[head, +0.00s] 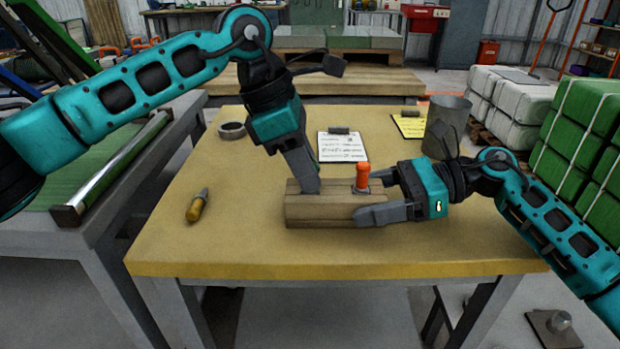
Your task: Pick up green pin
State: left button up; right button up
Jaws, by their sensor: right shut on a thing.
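A wooden block (325,211) lies on the table, with an orange pin (362,177) upright in its top near the right end. No green pin shows in the head view. My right gripper (368,196) is shut on the right end of the block, one finger in front and the other behind. My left gripper (307,188) points down at the left part of the block's top. Its fingers overlap in this view, so their opening, and anything between or behind them, is hidden.
The yellow table (250,248) also holds a screwdriver (197,205) at left, a tape roll (232,130), a clipboard (341,147), a yellow notepad (409,125) and a grey metal cup (446,117). The front of the table is clear. Wrapped green stacks (578,130) stand at right.

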pick_arm(q)
grip_shut()
jog(key=shift+r, duration=0.15)
notch_tip(320, 180, up, 10)
jog(key=shift+f, duration=0.1)
dwell(0.3)
dwell(0.3)
pick_arm(e)
jog(key=o, duration=1)
pick_arm(q)
jog(key=shift+f, duration=0.1)
pick_arm(e)
jog(key=shift+d, duration=0.1)
